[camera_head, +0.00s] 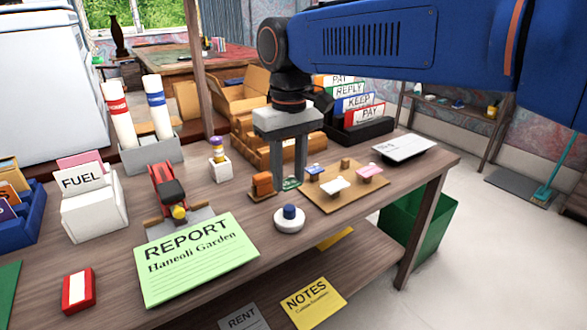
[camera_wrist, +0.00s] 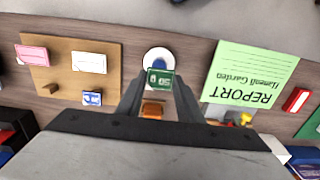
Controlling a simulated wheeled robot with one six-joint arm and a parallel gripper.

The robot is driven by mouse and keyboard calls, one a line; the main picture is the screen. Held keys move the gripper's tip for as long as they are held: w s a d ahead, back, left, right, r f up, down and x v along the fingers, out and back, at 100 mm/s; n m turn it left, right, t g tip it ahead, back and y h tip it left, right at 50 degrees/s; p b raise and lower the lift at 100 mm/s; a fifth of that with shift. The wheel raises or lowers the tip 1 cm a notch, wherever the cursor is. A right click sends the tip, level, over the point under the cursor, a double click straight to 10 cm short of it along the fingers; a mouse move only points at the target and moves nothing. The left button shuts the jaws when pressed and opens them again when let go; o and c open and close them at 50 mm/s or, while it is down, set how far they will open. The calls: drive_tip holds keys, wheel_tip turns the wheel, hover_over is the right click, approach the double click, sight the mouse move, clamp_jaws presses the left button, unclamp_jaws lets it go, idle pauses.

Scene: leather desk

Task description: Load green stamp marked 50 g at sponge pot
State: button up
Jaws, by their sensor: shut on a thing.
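My gripper (camera_head: 289,180) is shut on the green stamp (camera_head: 291,184), low over the desk between the wooden board and an orange-brown block. In the wrist view the green stamp (camera_wrist: 161,79) sits between the fingertips (camera_wrist: 160,86), its pale marking facing the camera and appearing to read 50. The sponge pot (camera_head: 289,225) is a round white dish with a blue top, standing on the desk just in front of the gripper. In the wrist view the pot (camera_wrist: 148,54) lies just beyond the stamp, partly covered by it. I cannot tell whether the stamp touches the desk.
The wooden board (camera_head: 325,200) bears white, pink and blue stamps. The orange-brown block (camera_head: 262,184) stands left of the fingers. A green REPORT sheet (camera_head: 195,262) lies at the front left. A white scale-like plate (camera_head: 404,147) is at the right. Bare desk surrounds the pot's front.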

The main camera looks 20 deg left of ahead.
sight(289, 207)
drive_tip(key=shift+f, duration=2.6)
drive_tip(key=shift+f, duration=0.65)
idle(0.3)
drive_tip(key=shift+r, duration=0.1)
drive_tip(key=shift+r, duration=3.45)
